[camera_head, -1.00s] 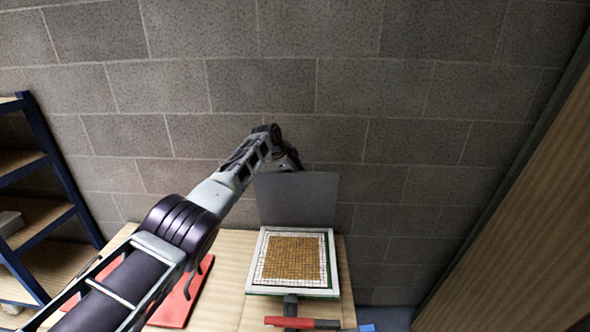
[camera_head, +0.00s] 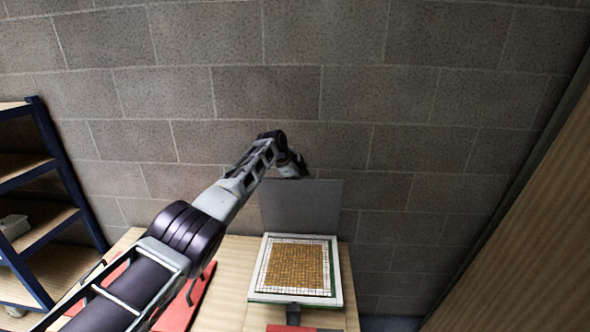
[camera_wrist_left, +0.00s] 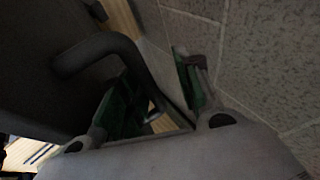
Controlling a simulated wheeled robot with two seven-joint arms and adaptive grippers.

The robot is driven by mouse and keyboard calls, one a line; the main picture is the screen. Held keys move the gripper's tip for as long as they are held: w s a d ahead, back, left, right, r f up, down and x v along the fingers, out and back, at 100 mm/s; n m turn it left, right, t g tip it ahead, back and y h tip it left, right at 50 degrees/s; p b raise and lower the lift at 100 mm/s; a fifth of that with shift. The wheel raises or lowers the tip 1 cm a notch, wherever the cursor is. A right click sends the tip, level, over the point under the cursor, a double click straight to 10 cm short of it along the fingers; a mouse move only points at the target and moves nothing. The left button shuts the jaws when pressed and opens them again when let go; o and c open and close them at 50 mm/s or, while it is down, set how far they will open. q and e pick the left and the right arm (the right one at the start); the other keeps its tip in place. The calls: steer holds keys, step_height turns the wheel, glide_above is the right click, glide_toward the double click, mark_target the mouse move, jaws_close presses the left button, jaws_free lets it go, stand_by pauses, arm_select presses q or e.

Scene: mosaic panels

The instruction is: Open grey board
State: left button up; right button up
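The grey board (camera_head: 300,205) stands raised, roughly upright, at the back edge of a white-framed panel with a tan tile mosaic (camera_head: 297,265). My left gripper (camera_head: 296,168) is at the board's top edge, by the wall. In the left wrist view, its two green-padded fingers (camera_wrist_left: 158,92) are spread apart. A dark curved handle (camera_wrist_left: 120,45) on a dark surface runs down beside and partly behind the near finger. I cannot tell whether the fingers touch it. My right gripper is not in view.
A block wall (camera_head: 400,90) rises close behind the wooden table (camera_head: 232,265). A red board (camera_head: 195,305) lies left of the panel, partly under my left arm. A blue shelf rack (camera_head: 65,170) stands at far left. A wooden surface (camera_head: 520,220) slopes along the right.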

arm_select(q)
steer(key=shift+a+r, duration=0.1)
steer(key=shift+s+a+r, duration=0.15)
steer(key=shift+r, duration=0.15)
steer(key=shift+d+v, duration=0.2)
steer(key=shift+v, duration=4.85)
steer(key=shift+r, duration=0.15)
